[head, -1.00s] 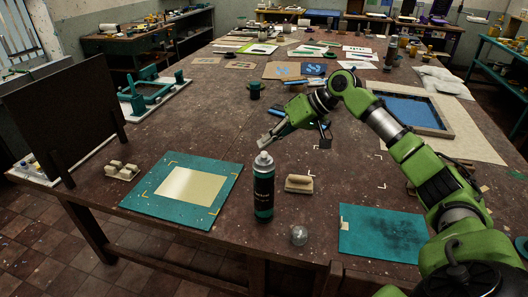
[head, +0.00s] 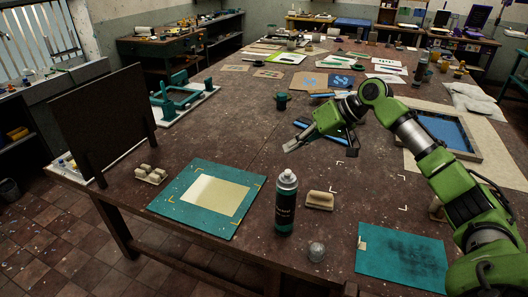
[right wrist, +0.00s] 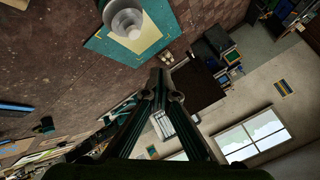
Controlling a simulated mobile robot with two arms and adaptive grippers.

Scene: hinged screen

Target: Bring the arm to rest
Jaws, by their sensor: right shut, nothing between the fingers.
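My right gripper (head: 292,147) hangs above the middle of the table in the head view, beyond the spray can. Its fingers are closed together with nothing between them. In the right wrist view its shut fingertips (right wrist: 158,78) point toward the dark upright board. My right arm (head: 415,140) comes in from the lower right and is bent at the elbow. My left arm and gripper are out of view. A wooden frame with a blue panel (head: 448,131) lies behind my right arm, partly hidden. A teal clamp base (head: 184,97) stands at the table's left edge.
A black spray can (head: 286,207) stands upright near the front edge. Around it are a teal mat with a pale sheet (head: 180,206), a wooden block (head: 320,200), a clear ball (head: 316,251) and a smudged teal mat (head: 400,262). A dark board (head: 103,120) stands at left.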

